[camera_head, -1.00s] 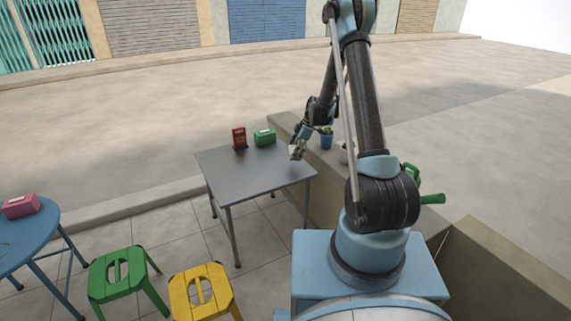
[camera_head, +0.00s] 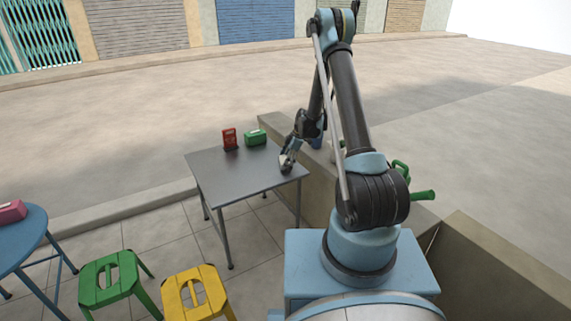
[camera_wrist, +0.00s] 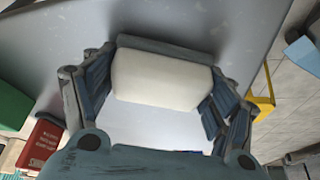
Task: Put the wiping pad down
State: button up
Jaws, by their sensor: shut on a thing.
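The wiping pad (camera_wrist: 160,79) is a white, rounded block. In the wrist view it lies between the two fingers of my gripper (camera_wrist: 158,85), which is shut on it. In the head view my gripper (camera_head: 286,163) is low over the right side of the grey metal table (camera_head: 232,180). The pad is hardly visible there, hidden by the gripper. I cannot tell whether the pad touches the tabletop.
A red box (camera_head: 230,139) and a green box (camera_head: 255,137) stand at the table's back edge. A low wall (camera_head: 325,185) runs along the right. A green stool (camera_head: 110,278) and a yellow stool (camera_head: 195,293) stand in front. The left tabletop is clear.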

jog(key=o, duration=1.2)
jog(key=s+v, duration=0.1)
jog(key=v, duration=1.1)
jog(key=s+d+r+m+t+h, duration=0.1)
jog(key=s+d+r+m, duration=0.35)
jog(key=s+r, duration=0.55)
jog(key=s+d+r+m+t+h, duration=0.1)
jog(key=s+d+r+m, duration=0.35)
jog(key=s+r, duration=0.5)
jog(key=s+d+f+m+h, duration=0.1)
jog(key=s+d+m, duration=0.1)
jog(key=s, duration=0.6)
jog(key=s+d+f+m, duration=0.2)
jog(key=s+m, duration=0.3)
jog(key=s, duration=0.4)
jog(key=s+d+f+m+t+h, duration=0.1)
jog(key=s+d+f+m, duration=0.1)
jog(key=s, duration=0.7)
jog(key=shift+s+d+m+h, duration=0.15)
jog(key=shift+d+m+h, duration=0.2)
jog(key=shift+m, duration=0.45)
jog(key=shift+f, duration=0.1)
